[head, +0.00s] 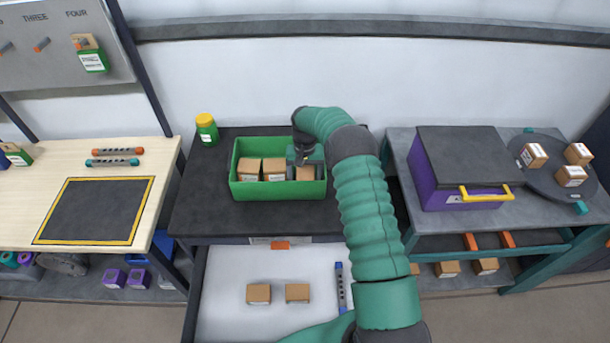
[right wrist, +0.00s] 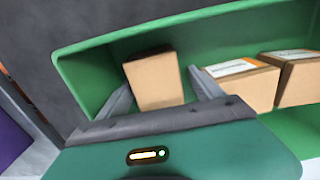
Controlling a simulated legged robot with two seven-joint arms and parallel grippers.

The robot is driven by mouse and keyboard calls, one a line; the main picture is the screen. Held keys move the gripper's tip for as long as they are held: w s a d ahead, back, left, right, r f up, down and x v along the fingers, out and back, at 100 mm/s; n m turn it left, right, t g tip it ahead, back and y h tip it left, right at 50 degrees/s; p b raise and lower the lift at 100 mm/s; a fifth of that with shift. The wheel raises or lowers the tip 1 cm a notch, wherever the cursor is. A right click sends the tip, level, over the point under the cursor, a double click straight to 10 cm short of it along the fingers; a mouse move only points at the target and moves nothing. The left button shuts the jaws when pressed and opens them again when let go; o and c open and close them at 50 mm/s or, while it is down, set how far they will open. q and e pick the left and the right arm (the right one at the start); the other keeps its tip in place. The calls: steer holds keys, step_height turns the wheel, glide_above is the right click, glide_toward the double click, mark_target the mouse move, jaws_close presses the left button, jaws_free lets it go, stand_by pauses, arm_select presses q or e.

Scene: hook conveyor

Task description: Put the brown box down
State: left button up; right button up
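A green bin (head: 278,197) on the dark table holds three brown boxes. Two of them, a left box (head: 249,169) and a middle box (head: 274,169), stand side by side. The brown box (head: 306,173) at the right end is below my right gripper (head: 304,158). In the right wrist view this box (right wrist: 156,82) is between the two fingers of the right gripper (right wrist: 160,80). A small gap shows between the box and the right-hand finger, and the left-hand finger is close to or touching it. The fingers look open. My left gripper is out of view.
A yellow-lidded green jar (head: 207,130) stands behind the bin's left. An open drawer (head: 230,305) below holds two boxes and a blue-ended bar (head: 341,287). A purple crate (head: 464,180) stands on the right table. A yellow-edged dark mat (head: 95,210) lies on the left table.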

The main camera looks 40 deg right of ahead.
mark_target(303, 173)
steer(key=shift+r, duration=0.1)
steer(key=shift+s+r, duration=0.1)
steer(key=shift+r, duration=0.55)
step_height(303, 173, up, 11)
steer(key=b, duration=0.2)
steer(key=s+a+r+n, duration=0.1)
steer(key=a+n, duration=0.2)
steer(key=a, duration=0.8)
steer(key=s+a+f+n+t, duration=0.2)
steer(key=s+a+n, duration=0.3)
steer(key=s+a, duration=1.1)
steer(key=s, duration=0.3)
steer(key=shift+s+t, duration=0.3)
steer(key=shift+s, duration=0.05)
